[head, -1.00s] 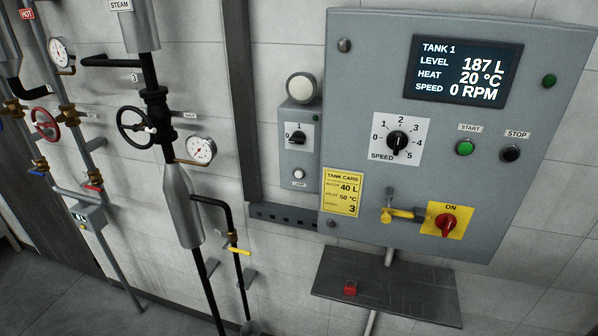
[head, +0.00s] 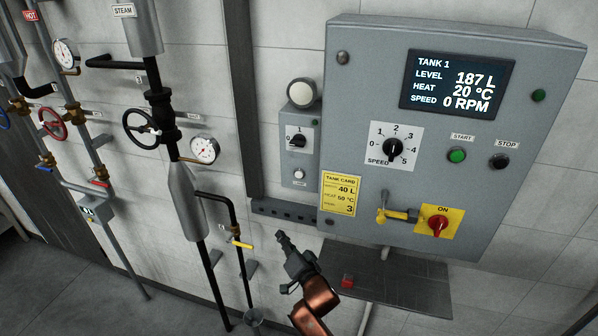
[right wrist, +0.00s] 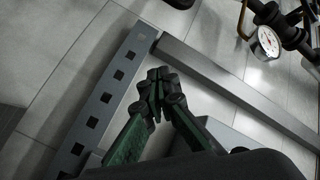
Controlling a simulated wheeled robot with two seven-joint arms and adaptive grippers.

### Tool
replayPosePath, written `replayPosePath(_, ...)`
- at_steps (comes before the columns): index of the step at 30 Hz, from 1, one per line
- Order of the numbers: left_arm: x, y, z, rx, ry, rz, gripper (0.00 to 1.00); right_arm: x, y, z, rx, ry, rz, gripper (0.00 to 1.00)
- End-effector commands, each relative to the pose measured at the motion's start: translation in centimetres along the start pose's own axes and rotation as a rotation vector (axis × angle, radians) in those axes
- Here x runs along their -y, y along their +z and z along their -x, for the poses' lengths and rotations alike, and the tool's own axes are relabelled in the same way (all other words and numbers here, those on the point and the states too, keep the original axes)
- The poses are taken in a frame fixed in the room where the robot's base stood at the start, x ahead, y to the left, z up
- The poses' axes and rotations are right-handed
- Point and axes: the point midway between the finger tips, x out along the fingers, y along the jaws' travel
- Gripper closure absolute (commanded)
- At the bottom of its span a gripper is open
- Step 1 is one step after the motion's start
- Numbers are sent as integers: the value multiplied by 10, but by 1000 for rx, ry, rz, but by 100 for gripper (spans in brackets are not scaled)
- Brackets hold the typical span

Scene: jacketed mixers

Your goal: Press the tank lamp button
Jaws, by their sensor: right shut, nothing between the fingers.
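The tank lamp button (head: 299,174) is a small pale round button above a small lamp label. It sits low on the narrow grey box left of the big control panel, under a black knob (head: 298,141). A round white lamp (head: 301,93) is on top of that box. My right gripper (head: 281,237) is shut and empty. My left gripper is not in view.
The grey control panel (head: 372,105) carries a screen, a speed dial, start and stop buttons and a red switch. A dark shelf (head: 405,285) with a red object (head: 347,281) is below. Black pipes, a valve wheel and a gauge (head: 205,149) are to the left.

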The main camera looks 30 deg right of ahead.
Motion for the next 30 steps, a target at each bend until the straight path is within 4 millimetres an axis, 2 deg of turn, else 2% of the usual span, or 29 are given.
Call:
replayPosePath(1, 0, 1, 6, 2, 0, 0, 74, 28, -27, 8, -35, -37, -33, 100)
replayPosePath(3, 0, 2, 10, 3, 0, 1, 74, 58, -55, 19, -76, -81, -80, 100)
replayPosePath(6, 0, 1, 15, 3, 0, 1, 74, 92, -89, 36, -123, -135, -139, 100)
replayPosePath(10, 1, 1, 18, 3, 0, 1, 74, 122, -119, 55, -163, -189, -195, 100)
replayPosePath(16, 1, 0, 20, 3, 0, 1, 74, 138, -135, 67, -186, -220, -230, 100)
replayPosePath(30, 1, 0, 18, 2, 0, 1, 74, 135, -138, 62, -185, -221, -227, 100)
